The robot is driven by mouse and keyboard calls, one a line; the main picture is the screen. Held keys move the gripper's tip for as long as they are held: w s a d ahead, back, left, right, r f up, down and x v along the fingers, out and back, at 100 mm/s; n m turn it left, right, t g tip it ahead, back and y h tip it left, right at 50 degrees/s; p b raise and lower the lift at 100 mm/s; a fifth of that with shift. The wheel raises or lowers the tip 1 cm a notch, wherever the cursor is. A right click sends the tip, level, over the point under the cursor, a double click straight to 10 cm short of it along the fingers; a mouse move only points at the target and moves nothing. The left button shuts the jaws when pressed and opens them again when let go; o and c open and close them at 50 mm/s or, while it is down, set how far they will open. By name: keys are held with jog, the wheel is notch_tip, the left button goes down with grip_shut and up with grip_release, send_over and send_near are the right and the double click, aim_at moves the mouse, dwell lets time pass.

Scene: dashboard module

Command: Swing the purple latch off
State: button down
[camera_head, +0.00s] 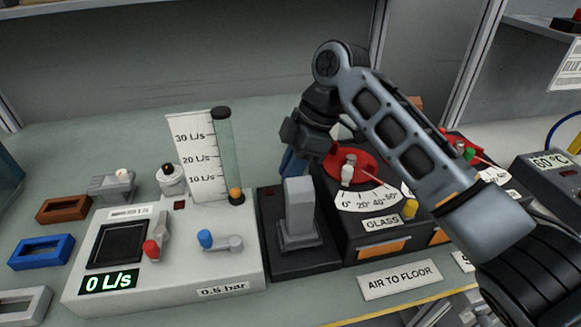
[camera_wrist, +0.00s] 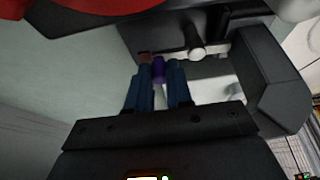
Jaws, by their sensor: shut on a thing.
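The purple latch (camera_wrist: 159,72) shows in the wrist view as a small purple piece between my two blue fingers. My gripper (camera_wrist: 159,80) is shut on it, one finger on each side. Below the purple piece a pale shaft runs between the fingers. In the head view my gripper (camera_head: 292,162) reaches down behind the grey block on the dark module, to the left of the red dial (camera_head: 350,165). The latch is hidden in the head view behind my gripper and the module parts.
The dark module with the GLASS label (camera_head: 382,222) stands under my arm. The grey upright block (camera_head: 299,205) stands in front of my gripper. The white flow panel (camera_head: 175,270) with levers is at the left. Blue (camera_head: 41,252) and brown (camera_head: 63,208) frames lie further left.

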jog(key=shift+a, duration=0.1)
dwell(0.3)
jog(key=n, duration=0.1)
jog(key=a+n+g+b, duration=0.1)
jog(key=n, duration=0.1)
jog(key=shift+s, duration=0.1)
jog(key=n, duration=0.1)
jog(key=a+n+g+h+b, duration=0.1)
jog(key=n, duration=0.1)
jog(key=shift+s+a+n, duration=0.1)
jog(key=shift+s+n, duration=0.2)
jog(key=shift+s, duration=0.05)
jog(key=n, duration=0.1)
jog(key=s+n+h+p, duration=0.1)
jog(key=n, duration=0.1)
jog(key=shift+a+r+g, duration=0.2)
jog(key=shift+a+g, duration=0.2)
jog(key=shift+s+a+f+n+h+p, duration=0.1)
jog(key=shift+s+n+h+p, duration=0.25)
jog(key=shift+n, duration=0.3)
jog(key=shift+s+a+r+n+h+p, duration=0.1)
jog(key=shift+n+h+p, duration=0.1)
jog(key=shift+n+p, duration=0.35)
jog(key=shift+s+a+f+n+h+p, duration=0.15)
jog(key=shift+n+h+p, duration=0.15)
jog(key=shift+n, duration=0.4)
jog(key=c, duration=1)
grip_release()
jog(key=shift+d, duration=0.1)
